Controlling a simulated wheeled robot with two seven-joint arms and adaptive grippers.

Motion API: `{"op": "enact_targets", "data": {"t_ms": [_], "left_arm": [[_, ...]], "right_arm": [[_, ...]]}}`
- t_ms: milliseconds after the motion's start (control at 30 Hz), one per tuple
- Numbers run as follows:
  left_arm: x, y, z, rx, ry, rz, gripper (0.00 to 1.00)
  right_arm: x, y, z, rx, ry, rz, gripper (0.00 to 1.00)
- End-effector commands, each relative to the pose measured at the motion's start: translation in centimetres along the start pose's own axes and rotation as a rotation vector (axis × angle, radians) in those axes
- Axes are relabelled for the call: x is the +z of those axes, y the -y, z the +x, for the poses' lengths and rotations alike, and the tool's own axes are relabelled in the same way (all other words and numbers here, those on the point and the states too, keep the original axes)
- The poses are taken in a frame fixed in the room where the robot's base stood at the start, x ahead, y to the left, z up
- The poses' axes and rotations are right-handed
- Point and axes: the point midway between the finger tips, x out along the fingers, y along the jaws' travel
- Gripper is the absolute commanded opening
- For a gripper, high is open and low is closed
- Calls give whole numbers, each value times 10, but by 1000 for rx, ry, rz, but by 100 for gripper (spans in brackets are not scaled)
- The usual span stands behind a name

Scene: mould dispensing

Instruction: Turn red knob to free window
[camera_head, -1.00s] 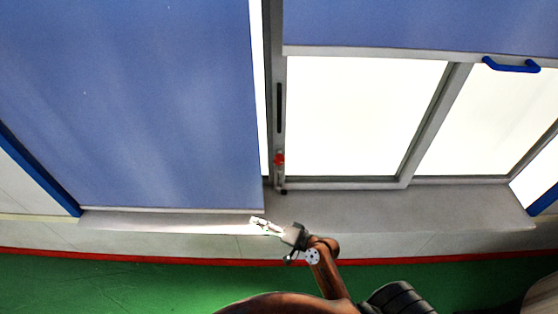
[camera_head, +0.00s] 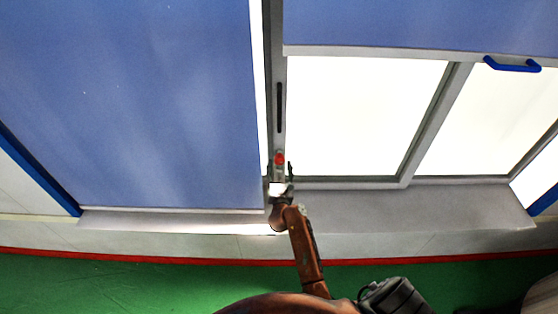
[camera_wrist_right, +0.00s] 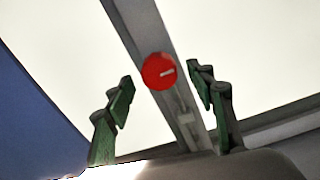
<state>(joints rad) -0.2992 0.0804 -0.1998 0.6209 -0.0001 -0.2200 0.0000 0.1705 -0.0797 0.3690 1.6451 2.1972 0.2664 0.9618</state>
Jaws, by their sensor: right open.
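The red knob (camera_head: 280,158) is on the lower part of the grey window post, between the blue panel and the bright pane. My right gripper (camera_head: 279,170) is just below the knob in the head view. In the right wrist view its two green-padded fingers (camera_wrist_right: 162,80) stand open, one on each side of the knob, with gaps to it. The window pane (camera_head: 365,115) is bright white in a grey frame. My left gripper is not in view.
A grey sill (camera_head: 430,208) runs below the window. A large blue panel (camera_head: 130,100) covers the left side. A blue handle (camera_head: 512,66) is at upper right. A dark slot (camera_head: 280,107) is on the post above the knob. The floor (camera_head: 110,288) is green.

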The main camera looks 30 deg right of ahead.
Motion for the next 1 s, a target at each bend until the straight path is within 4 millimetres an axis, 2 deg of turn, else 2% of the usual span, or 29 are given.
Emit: {"op": "enact_targets", "data": {"t_ms": [100,300,633,1000], "left_arm": [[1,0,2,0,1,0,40],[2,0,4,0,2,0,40],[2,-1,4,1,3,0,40],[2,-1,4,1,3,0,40]], "right_arm": [[0,0,20,1,1,-1,50],[0,0,38,2,2,-2,50],[1,0,42,1,2,-3,50],[0,0,41,2,2,-3,25]]}}
